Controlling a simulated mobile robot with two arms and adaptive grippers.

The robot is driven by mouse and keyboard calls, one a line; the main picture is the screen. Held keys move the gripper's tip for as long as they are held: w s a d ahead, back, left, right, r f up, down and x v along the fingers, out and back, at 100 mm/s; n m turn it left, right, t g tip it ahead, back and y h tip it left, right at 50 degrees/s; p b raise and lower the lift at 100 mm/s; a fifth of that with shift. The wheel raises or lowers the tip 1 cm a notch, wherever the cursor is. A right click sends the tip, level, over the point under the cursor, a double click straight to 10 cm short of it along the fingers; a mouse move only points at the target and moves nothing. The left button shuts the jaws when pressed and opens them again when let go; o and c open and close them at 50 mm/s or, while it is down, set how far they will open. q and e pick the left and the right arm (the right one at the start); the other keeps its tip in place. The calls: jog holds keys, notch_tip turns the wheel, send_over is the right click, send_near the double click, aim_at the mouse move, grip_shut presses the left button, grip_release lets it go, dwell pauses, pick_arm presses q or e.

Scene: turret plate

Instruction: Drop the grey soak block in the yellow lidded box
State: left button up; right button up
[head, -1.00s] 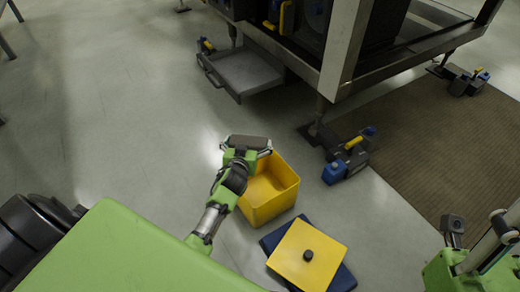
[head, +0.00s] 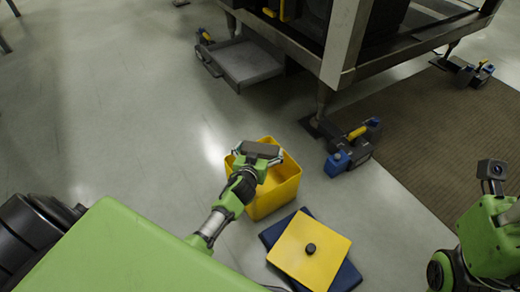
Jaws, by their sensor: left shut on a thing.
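The yellow box (head: 279,193) stands open on the floor in the middle of the head view. Its yellow lid (head: 296,262), with a dark round knob, lies in front of it on a dark blue flat piece (head: 349,277). My left gripper (head: 257,154) is over the box opening, shut on the grey soak block (head: 262,149), which lies crosswise between its fingers. The block's height above the box is hard to tell, and my arm hides part of the box. My right arm shows at the lower right, but its gripper fingers are not in view.
A large metal-framed machine (head: 340,45) stands at the back right. A grey tray (head: 249,63) sits by its left leg. A grey and blue foot unit (head: 351,149) is right of the box. A brown mat (head: 420,140) lies right. The floor at left is clear.

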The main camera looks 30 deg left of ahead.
pick_arm(q)
jog(key=o, duration=0.9)
jog(key=v, duration=1.2)
